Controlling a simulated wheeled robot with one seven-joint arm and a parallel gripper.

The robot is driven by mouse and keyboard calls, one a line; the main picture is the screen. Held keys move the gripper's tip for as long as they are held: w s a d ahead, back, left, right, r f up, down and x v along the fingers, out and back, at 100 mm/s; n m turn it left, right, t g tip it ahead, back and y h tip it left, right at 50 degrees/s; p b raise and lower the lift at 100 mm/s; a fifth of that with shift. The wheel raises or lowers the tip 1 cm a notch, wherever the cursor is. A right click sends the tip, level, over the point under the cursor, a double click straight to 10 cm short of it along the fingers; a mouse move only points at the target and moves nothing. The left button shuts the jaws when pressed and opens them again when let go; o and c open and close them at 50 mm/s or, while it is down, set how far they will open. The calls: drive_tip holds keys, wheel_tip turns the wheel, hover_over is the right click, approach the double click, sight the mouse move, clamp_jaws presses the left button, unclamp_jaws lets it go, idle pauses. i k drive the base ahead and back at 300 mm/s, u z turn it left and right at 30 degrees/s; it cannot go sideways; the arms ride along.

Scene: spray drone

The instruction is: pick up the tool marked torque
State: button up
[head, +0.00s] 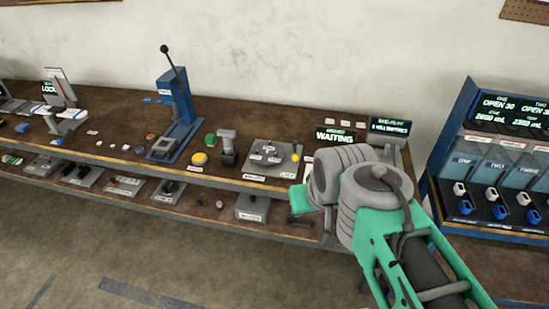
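No tool with a readable torque mark shows in the head view; most labels on the bench are too small to read. Small tools and devices stand along the brown workbench (110,150) and its lower shelf (130,200). My green and grey arm covers the bench's right end. A small green part shows left of its grey joints. No gripper fingers can be made out, so I cannot tell what my gripper holds.
A blue lever press (175,110), a yellow button (199,158) and a grey round-topped fixture (270,155) stand on the bench. A screen reading WAITING (334,136) is behind. A blue dispenser rack (495,160) stands at right. The floor in front is clear.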

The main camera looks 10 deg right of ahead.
sight(228, 136)
drive_tip(key=u, duration=0.45)
drive_tip(key=i, duration=1.1)
drive_tip(key=z, duration=0.75)
